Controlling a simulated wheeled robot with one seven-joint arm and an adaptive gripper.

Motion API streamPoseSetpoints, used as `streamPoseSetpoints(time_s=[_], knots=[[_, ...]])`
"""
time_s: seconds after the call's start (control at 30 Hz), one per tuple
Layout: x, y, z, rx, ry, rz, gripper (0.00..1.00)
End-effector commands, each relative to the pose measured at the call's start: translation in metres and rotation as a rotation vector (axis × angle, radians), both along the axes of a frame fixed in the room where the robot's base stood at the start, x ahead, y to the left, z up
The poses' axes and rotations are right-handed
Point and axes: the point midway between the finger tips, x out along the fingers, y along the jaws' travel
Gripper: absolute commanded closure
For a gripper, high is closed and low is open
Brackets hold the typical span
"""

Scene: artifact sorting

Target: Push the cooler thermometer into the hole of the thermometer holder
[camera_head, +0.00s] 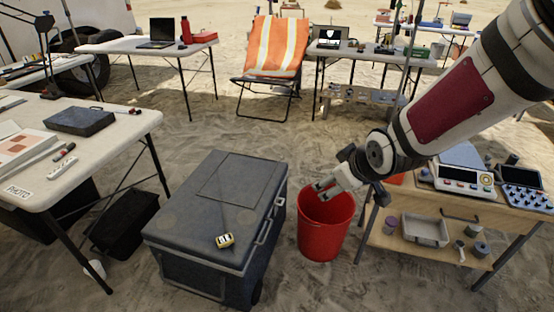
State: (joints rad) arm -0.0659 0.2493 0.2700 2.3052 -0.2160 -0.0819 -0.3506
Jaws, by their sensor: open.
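A large dark grey cooler (190,215) stands on the sand with its lid shut. A small yellow and white object with dark marks (225,240) lies on the front right part of the lid. It may be the thermometer or its holder; it is too small to tell which, and no hole can be made out. My gripper (321,191) is open and appears empty. It hangs to the right of the cooler, in front of or over the red bucket in the picture, apart from the yellow object.
A red bucket (325,226) stands right of the cooler. A wooden bench (460,195) with instruments and a lower shelf is at the right. A white table (110,135) is at the left, with a black bin (122,222) nearby. Sand in front is clear.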

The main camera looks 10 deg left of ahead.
Motion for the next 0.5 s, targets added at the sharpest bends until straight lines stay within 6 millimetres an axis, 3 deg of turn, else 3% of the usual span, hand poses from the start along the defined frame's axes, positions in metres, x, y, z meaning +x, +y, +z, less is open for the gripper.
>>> streamPoseSetpoints(time_s=[0.03, 0.23, 0.5], knots=[[0.011, 0.020, -0.032, 0.020, -0.005, 0.052, 0.25], [0.033, 0.094, -0.116, 0.132, -0.080, 0.224, 0.25], [0.028, 0.185, -0.220, 0.343, -0.185, 0.362, 0.25]])
